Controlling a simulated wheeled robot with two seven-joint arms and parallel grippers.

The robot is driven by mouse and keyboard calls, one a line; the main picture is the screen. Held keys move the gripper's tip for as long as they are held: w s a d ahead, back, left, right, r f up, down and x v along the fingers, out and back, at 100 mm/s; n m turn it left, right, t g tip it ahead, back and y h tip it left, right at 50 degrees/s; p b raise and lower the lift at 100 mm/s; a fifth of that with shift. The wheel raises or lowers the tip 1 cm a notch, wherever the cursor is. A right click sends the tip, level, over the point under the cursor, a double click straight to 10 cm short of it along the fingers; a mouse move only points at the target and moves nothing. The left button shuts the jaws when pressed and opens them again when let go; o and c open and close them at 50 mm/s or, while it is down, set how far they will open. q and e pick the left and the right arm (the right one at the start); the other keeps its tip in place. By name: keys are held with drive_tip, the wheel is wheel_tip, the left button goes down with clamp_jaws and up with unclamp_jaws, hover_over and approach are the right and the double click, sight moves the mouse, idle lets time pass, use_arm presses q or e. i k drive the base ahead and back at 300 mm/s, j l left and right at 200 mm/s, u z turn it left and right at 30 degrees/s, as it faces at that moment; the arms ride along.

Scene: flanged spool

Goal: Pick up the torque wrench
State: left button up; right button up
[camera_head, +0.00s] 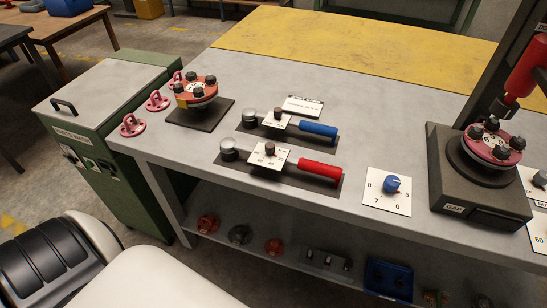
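Two wrench-like tools lie on dark mats in the middle of the grey bench. The nearer torque wrench has a red handle (320,170) pointing right and a round dark head at its left end. The farther one has a blue handle (318,129) pointing right and a similar round head at its left end. A white scale card with a dark knob sits partway along each tool. The frame does not show which one the task means. Neither of my grippers is in view.
A red bolted flange (196,89) stands on a dark plate at the left. Another red flange (496,145) sits on a dark fixture at the right, below a red-bodied tool. A blue dial knob (391,184) lies near the front edge. Pink ringed parts (132,125) line the left edge.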

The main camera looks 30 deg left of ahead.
sight(229, 148)
drive_tip(key=i+l+u, duration=0.1)
drive_tip(key=u, duration=0.25)
drive_tip(key=l+u, duration=0.15)
drive_tip(key=u, duration=0.2)
drive_tip(key=i+l+u, duration=0.1)
drive_tip(key=u, duration=0.25)
